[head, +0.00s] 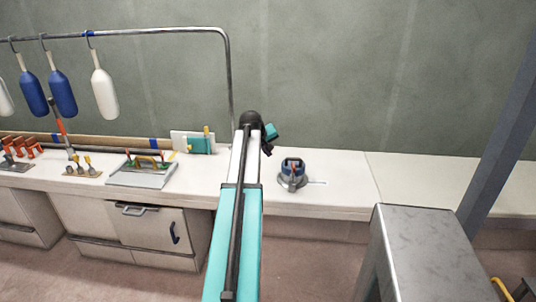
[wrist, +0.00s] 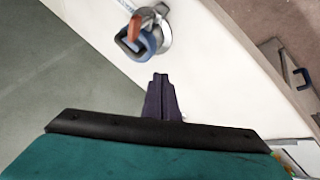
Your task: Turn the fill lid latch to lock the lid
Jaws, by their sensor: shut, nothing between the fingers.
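The fill lid (head: 293,170) is a blue cap on a grey metal base, standing on the white counter to the right of my arm in the head view. An orange-red latch (head: 294,168) stands up on top of it. In the wrist view the blue lid (wrist: 143,42) is near the top edge, with the orange latch (wrist: 134,27) at its upper left. My gripper (wrist: 160,77) is shut and empty, with its dark fingers pointing at the lid from below, apart from it. In the head view my gripper is mostly hidden behind my arm.
The white counter (head: 340,190) around the lid is mostly clear. To the left are a grey tray (head: 140,176), tools on boards and hanging blue and white fenders (head: 62,93). A grey metal block (head: 425,245) stands at the front right.

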